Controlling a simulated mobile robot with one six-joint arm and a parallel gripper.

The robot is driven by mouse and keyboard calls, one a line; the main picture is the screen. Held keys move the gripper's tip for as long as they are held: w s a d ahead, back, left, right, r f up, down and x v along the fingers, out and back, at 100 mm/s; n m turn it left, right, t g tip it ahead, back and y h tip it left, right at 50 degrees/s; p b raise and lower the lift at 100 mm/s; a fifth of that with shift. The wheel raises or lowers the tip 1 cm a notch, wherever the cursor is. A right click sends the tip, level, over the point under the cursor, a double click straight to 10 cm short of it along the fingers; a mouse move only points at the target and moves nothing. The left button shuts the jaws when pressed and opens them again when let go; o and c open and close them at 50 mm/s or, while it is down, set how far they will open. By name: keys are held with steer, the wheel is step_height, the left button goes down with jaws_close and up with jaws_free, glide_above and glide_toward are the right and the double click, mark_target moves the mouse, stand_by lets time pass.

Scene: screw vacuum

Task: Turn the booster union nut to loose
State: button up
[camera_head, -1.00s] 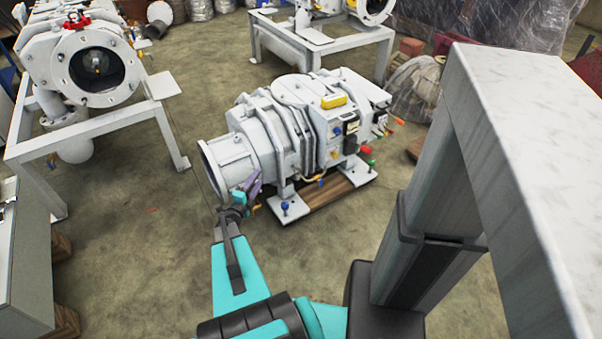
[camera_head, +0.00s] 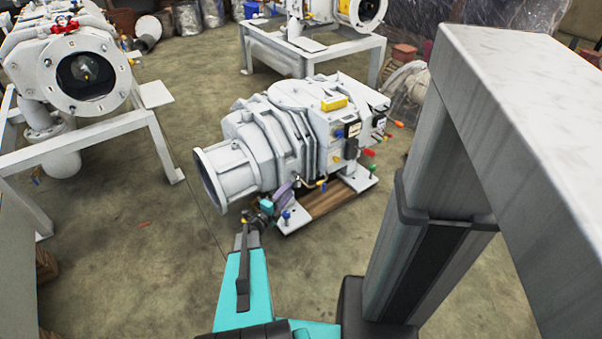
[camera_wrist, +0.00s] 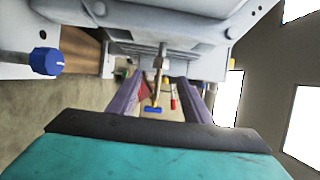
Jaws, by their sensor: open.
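The white booster pump (camera_head: 270,140) sits low on the floor in the middle of the head view. A brass union nut (camera_wrist: 158,62) on a thin vertical pipe hangs under its body in the wrist view, with a blue-handled valve (camera_wrist: 153,109) lower on the same line. My gripper (camera_wrist: 159,82) is open, its two purple fingers to the left and right of this brass line in the picture. I cannot tell how far beyond the fingertips the nut is.
A blue knob (camera_wrist: 46,61) on a foot of the booster is left of my gripper in the wrist view. The booster stands on a wooden pallet (camera_head: 328,198). White frames with chambers stand at the left (camera_head: 85,145) and back (camera_head: 275,55). Open floor lies left of the booster.

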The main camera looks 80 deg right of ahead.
mark_target(299, 177)
steer(key=shift+d, duration=0.1)
steer(key=b+x, duration=0.2)
steer(key=x, duration=1.1)
steer(key=shift+d+r, duration=0.1)
steer(key=shift+d, duration=0.1)
